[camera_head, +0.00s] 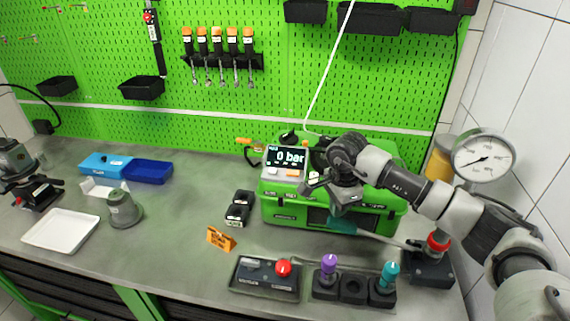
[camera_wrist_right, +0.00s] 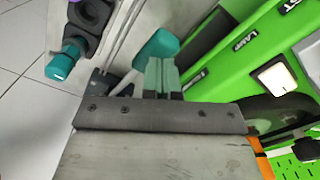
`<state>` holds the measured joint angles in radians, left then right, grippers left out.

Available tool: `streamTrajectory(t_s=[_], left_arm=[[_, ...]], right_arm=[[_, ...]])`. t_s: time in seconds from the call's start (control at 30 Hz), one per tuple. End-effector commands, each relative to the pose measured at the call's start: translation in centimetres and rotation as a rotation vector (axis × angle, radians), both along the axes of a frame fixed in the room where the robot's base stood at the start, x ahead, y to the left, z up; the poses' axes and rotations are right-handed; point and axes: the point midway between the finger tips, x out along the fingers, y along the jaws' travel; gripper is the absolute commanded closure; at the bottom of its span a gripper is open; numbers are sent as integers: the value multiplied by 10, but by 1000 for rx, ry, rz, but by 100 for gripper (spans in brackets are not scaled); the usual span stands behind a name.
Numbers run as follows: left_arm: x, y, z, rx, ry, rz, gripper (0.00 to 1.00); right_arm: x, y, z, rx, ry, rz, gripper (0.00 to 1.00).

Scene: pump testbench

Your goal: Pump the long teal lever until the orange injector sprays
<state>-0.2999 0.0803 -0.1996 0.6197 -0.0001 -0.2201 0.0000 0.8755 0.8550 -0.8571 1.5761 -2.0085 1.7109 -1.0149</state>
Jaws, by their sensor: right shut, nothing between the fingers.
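The long teal lever (camera_head: 343,226) lies low in front of the green case, its grey rod running right to a dark base with a red collar. My right gripper (camera_head: 342,200) is just above the teal grip, shut and empty. In the right wrist view the closed fingers (camera_wrist_right: 161,76) overlap the teal lever end (camera_wrist_right: 156,47); whether they touch is unclear. An orange part (camera_head: 244,141), possibly the injector, sticks out left of the case; no spray shows.
The green case (camera_head: 283,214) has a display (camera_head: 286,157) reading 0 bar. A dial gauge (camera_head: 484,160) stands at right. A red-button box (camera_head: 264,280) and a holder with purple and teal knobs (camera_head: 352,290) line the front edge.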

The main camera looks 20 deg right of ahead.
Motion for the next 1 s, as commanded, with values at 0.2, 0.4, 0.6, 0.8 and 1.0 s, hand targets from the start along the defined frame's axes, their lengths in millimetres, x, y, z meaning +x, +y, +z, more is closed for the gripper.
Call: streamTrajectory(t_s=[0.2, 0.4, 0.6, 0.8, 1.0], left_arm=[[0, 0, 0, 0, 0, 0, 39], [0, 0, 0, 0, 0, 0, 39], [0, 0, -1, 0, 0, 0, 39], [0, 0, -9, 0, 0, 0, 39], [0, 0, -18, -1, 0, 0, 39]], right_arm=[[0, 0, 0, 0, 0, 0, 100], [0, 0, 0, 0, 0, 0, 100], [0, 0, -1, 0, 0, 0, 100], [0, 1, -10, 0, 0, 0, 100], [1, 2, -21, 0, 0, 0, 100]])
